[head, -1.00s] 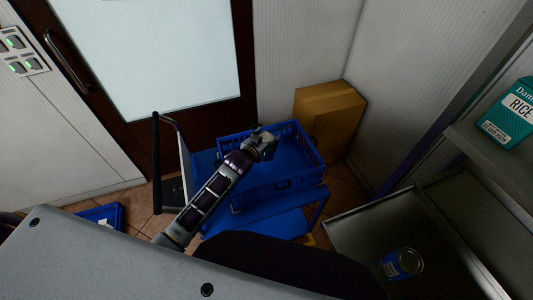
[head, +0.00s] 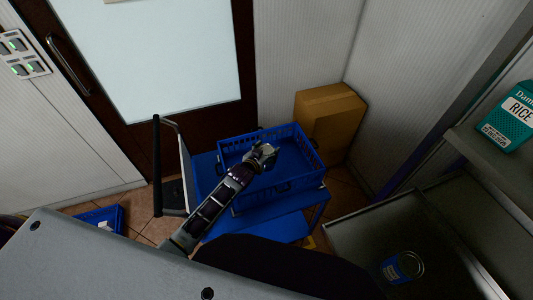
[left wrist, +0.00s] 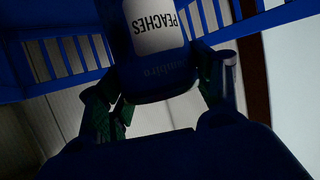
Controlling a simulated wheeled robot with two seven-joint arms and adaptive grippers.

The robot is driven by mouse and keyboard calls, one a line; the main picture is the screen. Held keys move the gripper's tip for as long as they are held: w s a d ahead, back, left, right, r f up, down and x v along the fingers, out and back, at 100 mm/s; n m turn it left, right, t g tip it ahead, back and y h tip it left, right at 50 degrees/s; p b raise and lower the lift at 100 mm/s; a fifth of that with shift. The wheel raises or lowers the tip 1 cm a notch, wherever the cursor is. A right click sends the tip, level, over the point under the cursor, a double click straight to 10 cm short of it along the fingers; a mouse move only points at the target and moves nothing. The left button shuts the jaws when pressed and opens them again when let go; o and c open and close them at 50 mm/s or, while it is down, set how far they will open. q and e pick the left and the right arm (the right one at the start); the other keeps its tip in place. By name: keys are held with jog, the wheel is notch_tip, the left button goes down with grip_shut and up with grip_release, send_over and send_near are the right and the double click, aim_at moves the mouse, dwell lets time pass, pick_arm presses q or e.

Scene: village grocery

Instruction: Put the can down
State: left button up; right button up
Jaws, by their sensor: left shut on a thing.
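A dark blue can labelled "PEACHES" (left wrist: 160,75) shows large in the left wrist view, between the two fingers of my left gripper (left wrist: 160,95). The gripper is shut on it. In the head view my left gripper (head: 265,155) is over the blue crate (head: 230,147) on the cart; the held can cannot be made out clearly there. Crate slats also show behind the can in the left wrist view (left wrist: 70,58). I cannot tell whether the can touches the crate floor. My right gripper is not in view.
The crate stands on a blue cart (head: 315,207) with a dark handle (head: 157,165). A cardboard box (head: 330,115) is behind it. The crate floor looks clear.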

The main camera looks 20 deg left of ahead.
pick_arm(q)
jog(key=shift+f, duration=0.7)
jog(key=shift+f+b, duration=0.3)
jog(key=shift+f, duration=0.3)
jog(key=o, duration=1.4)
jog(key=shift+r+p, duration=0.35)
jog(key=shift+r, duration=0.35)
jog(key=shift+s+a, duration=0.1)
jog(key=shift+s, duration=0.55)
jog(key=shift+v, duration=5.35)
